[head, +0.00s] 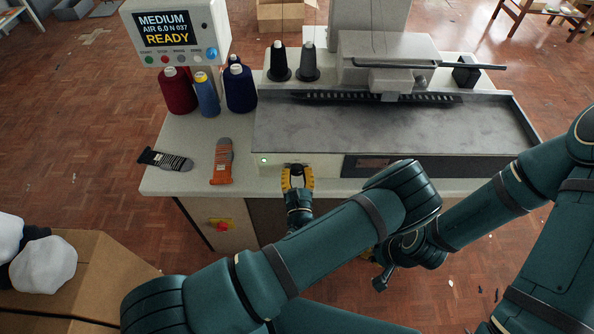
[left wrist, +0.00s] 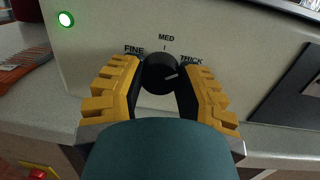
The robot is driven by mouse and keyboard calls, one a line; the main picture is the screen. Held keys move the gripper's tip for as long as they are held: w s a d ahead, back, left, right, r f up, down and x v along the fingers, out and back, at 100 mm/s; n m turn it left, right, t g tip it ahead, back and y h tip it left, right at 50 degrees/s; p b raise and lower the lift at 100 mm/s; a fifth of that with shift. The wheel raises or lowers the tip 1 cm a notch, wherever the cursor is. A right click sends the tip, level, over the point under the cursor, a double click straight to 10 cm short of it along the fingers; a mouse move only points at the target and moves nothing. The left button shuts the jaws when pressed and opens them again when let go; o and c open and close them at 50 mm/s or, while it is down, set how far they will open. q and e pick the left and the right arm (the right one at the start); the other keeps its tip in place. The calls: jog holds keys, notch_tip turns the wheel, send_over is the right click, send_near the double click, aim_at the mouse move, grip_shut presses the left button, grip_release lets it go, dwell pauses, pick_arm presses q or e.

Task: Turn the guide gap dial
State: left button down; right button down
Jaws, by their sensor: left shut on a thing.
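The guide gap dial (left wrist: 160,74) is a small black knob on the pale front panel, with labels reading FINE, MED and what looks like THICK or TRICK. Its light pointer line points right and slightly up, towards the right-hand label. In the head view the dial (head: 297,170) sits between the yellow fingertips. My left gripper (head: 297,180) is shut on the dial, with one yellow finger on each side; it fills the left wrist view (left wrist: 162,92). My right gripper (head: 381,278) hangs low in front of the cabinet, partly behind my left arm; its fingers are unclear.
A green lamp (left wrist: 66,19) glows on the panel. The display (head: 166,31) reads MEDIUM, AIR 6.0 N 037, READY. A cardboard box (head: 105,270) stands at lower left.

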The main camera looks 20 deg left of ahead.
pick_arm(q)
jog(key=shift+w+r+m, duration=0.15)
jog(key=shift+m, duration=0.45)
jog(key=c, duration=0.5)
grip_release()
jog(key=shift+c, duration=0.2)
jog(key=v, duration=1.2)
jog(key=shift+f, duration=0.2)
